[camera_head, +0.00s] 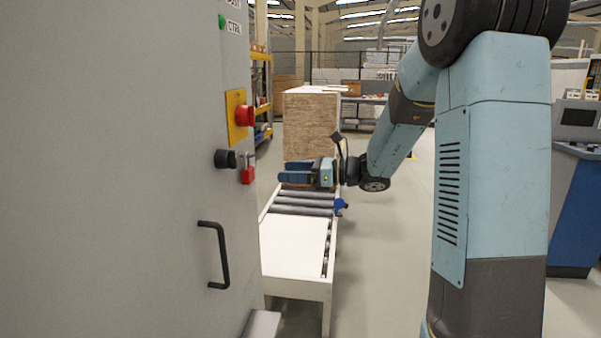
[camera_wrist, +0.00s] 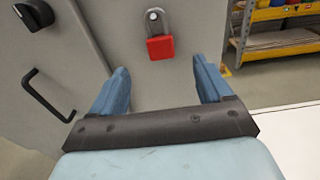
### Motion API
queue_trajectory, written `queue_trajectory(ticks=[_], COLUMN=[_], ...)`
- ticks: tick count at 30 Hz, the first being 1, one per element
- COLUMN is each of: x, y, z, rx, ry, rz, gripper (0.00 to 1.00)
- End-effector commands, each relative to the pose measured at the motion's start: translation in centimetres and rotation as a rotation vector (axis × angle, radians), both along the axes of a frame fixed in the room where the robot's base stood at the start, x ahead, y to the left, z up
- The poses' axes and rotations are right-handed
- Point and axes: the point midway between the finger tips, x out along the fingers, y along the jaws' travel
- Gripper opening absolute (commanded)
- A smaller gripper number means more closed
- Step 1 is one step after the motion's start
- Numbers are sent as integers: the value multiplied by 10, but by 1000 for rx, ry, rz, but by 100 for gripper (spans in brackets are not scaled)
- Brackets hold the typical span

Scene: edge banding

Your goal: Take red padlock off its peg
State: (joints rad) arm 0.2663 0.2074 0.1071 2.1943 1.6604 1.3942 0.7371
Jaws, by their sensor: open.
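The red padlock (camera_head: 247,175) hangs on the side of the grey cabinet, below the red emergency button and beside a black rotary knob. In the wrist view the padlock (camera_wrist: 160,46) hangs upright with its grey shackle around a small peg (camera_wrist: 153,16). My gripper (camera_head: 282,173) is to the right of the padlock in the head view, above the roller conveyor. In the wrist view my gripper (camera_wrist: 163,80) is open and empty, its two blue fingers spread wide. The padlock shows beyond the fingertips, roughly between them, and does not touch them.
The grey cabinet (camera_head: 110,150) carries a red button (camera_head: 245,116) on a yellow plate, a black knob (camera_head: 225,159) and a black handle (camera_head: 217,255). A roller conveyor (camera_head: 295,245) runs below my gripper. A stack of boards (camera_head: 312,124) stands behind. Open floor lies to the right.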

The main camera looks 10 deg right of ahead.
Motion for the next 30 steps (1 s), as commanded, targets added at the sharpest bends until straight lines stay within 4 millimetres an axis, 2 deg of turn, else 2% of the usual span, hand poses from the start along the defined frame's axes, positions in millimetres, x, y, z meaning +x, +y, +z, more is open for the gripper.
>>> queue_trajectory(ticks=[9,18,24,30], x=[18,32,37,38], y=[48,86,98,100], z=[-3,-5,-5,-6], rx=[-1,-2,-1,-2], ry=[-1,-2,-1,0], rz=[0,-2,-4,-5], gripper=[79,79,79,79])
